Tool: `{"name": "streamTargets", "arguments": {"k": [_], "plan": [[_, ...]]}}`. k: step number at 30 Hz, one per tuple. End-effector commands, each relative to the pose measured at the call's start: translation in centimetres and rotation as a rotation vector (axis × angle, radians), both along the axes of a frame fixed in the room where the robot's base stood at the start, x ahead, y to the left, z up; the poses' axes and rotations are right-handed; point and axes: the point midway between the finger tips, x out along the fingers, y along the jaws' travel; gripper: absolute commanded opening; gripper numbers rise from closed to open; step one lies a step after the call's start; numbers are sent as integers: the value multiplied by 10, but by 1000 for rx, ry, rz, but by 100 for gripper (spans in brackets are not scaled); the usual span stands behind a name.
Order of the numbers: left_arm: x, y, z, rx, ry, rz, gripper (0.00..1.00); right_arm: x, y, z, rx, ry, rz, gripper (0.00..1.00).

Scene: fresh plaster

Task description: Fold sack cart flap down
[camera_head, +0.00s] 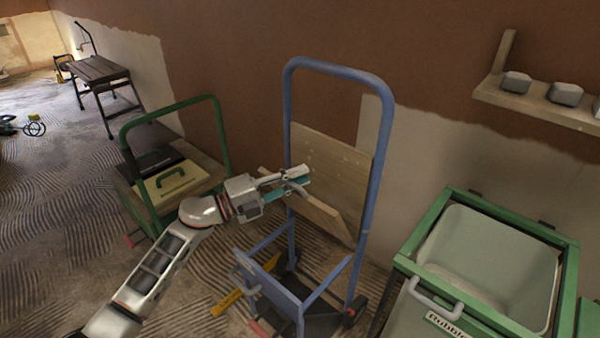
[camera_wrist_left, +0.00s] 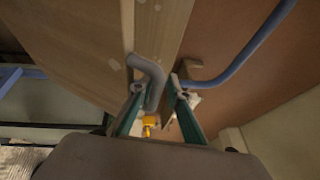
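The blue sack cart (camera_head: 375,185) stands upright near the wall. A wooden panel, apparently its flap (camera_head: 335,165), stands steeply between the cart's uprights, with another wooden piece (camera_head: 322,214) at its lower edge. My left gripper (camera_head: 303,182) is in front of the panel, its teal fingers apart. In the left wrist view, the left gripper (camera_wrist_left: 160,95) points along pale wood (camera_wrist_left: 80,40), and a grey bent handle (camera_wrist_left: 150,72) reaches down between the fingers, close to one of them. Whether it touches is unclear. My right gripper is out of view.
A green-framed cart with cases (camera_head: 172,180) stands at left. A green-framed rubble bin (camera_head: 480,262) stands close at right. A shelf (camera_head: 540,105) juts from the wall. A yellow tool (camera_head: 228,302) lies by the cart's base. Ridged floor is open at far left.

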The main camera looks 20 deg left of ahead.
Motion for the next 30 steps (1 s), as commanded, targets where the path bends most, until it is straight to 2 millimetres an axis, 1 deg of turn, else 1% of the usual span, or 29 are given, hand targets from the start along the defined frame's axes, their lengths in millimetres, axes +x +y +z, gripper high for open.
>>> {"name": "streamTargets", "arguments": {"k": [1,13,30], "plan": [[1,0,2,-1,-2,0,16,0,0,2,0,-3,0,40],[-1,1,-1,0,1,1,16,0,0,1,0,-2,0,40],[-25,26,-7,0,-3,4,16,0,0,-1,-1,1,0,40]]}}
